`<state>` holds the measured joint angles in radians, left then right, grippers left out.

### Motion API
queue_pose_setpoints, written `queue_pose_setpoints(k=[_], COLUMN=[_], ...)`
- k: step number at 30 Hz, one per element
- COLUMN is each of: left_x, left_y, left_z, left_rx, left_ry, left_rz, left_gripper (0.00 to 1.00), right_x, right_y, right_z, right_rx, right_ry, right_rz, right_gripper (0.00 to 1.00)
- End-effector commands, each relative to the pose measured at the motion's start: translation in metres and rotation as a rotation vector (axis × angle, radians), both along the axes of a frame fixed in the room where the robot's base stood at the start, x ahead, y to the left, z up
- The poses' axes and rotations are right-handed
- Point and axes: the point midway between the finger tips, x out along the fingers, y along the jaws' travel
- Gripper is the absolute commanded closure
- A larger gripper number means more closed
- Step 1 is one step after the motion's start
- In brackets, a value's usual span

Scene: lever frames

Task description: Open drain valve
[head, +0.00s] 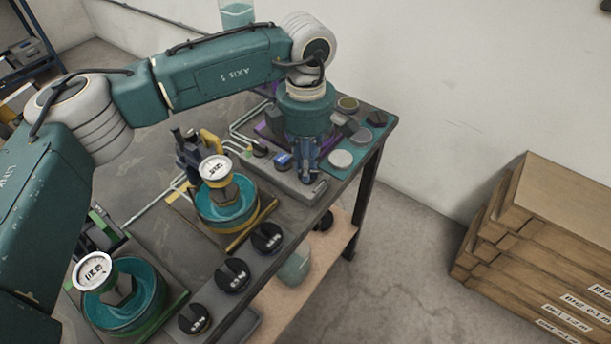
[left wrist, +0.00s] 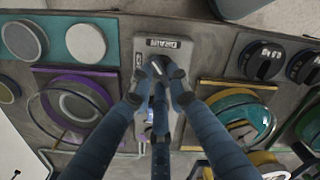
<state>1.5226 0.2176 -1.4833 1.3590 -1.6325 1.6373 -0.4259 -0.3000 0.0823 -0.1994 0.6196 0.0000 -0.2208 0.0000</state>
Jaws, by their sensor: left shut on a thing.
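The drain valve sits on a grey plate whose label, reading roughly "DRAIN", shows upside down in the left wrist view (left wrist: 168,43). In the head view the grey plate (head: 312,192) lies at the table's right end. My left gripper (head: 307,176) points down onto this plate. In the left wrist view its blue fingers (left wrist: 157,70) are closed together around a small dark part, seemingly the valve's lever end. The fingers hide most of the lever, so its angle cannot be told. My right gripper is not in view.
Gauges on teal round bases (head: 228,213) stand left of the plate. Black knobs (head: 268,237) line the table's front edge. Pale round discs (head: 341,159) lie right of my gripper. Stacked wooden boxes (head: 545,240) stand on the floor at right. Floor between is clear.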

Motion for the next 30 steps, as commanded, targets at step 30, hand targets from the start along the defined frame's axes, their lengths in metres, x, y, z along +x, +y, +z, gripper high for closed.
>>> queue_pose_setpoints(k=[30], left_x=[0.004], left_y=[-0.003], left_z=[0.004], left_rx=[-0.004], left_ry=[-0.008], left_rz=[-0.392], left_gripper=[1.0], right_x=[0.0], right_y=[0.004], right_z=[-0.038], right_rx=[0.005], right_ry=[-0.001], right_rz=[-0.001], right_gripper=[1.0])
